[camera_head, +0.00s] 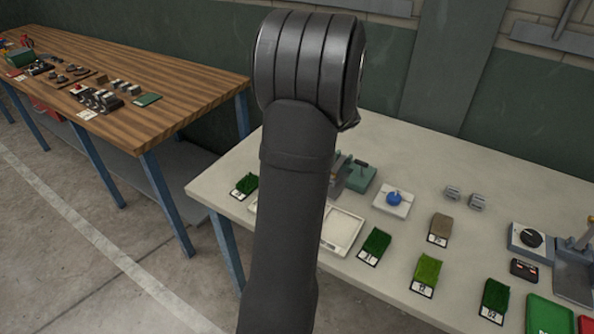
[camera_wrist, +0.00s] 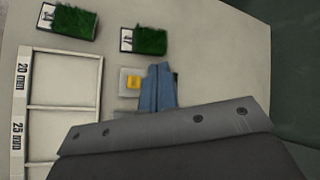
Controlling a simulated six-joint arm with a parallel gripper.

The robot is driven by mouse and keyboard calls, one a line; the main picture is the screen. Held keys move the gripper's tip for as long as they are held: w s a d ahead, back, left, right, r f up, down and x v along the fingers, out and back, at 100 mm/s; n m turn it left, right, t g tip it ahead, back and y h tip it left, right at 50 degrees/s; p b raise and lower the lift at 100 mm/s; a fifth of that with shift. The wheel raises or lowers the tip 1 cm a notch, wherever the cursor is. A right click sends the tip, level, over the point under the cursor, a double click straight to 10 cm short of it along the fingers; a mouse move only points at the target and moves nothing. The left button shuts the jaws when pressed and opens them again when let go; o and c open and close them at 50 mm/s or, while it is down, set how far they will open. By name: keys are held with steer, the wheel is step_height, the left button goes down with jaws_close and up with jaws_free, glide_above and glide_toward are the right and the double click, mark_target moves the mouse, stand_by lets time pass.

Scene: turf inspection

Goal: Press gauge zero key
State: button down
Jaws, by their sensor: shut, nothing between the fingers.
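A small yellow key (camera_wrist: 133,82) sits on a pale square block in the wrist view, taken to be the gauge zero key. My gripper (camera_wrist: 161,72) shows as two blue-grey fingers shut together with nothing between them. Its tips appear just right of the yellow key in the picture. I cannot tell their height above it or whether they touch. The rest of the gauge is hidden behind my gripper's grey body. In the head view my arm covers the gripper and the key.
A pale divided tray (camera_wrist: 64,107) marked 20 mm and 25 mm lies left, with turf samples (camera_wrist: 73,21) (camera_wrist: 150,40) above. On the pale table (camera_head: 420,160) stand a green-based device (camera_head: 361,179), a blue-knobbed block (camera_head: 393,199) and more turf samples (camera_head: 427,270). A wooden bench (camera_head: 180,75) stands left.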

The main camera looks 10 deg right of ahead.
steer(key=shift+f, duration=0.1)
stand_by(0.3)
steer(key=shift+f, duration=4.3)
steer(key=shift+f, duration=0.4)
steer(key=shift+f, duration=0.7)
steer(key=shift+r, duration=1.1)
steer(key=shift+r, duration=2.55)
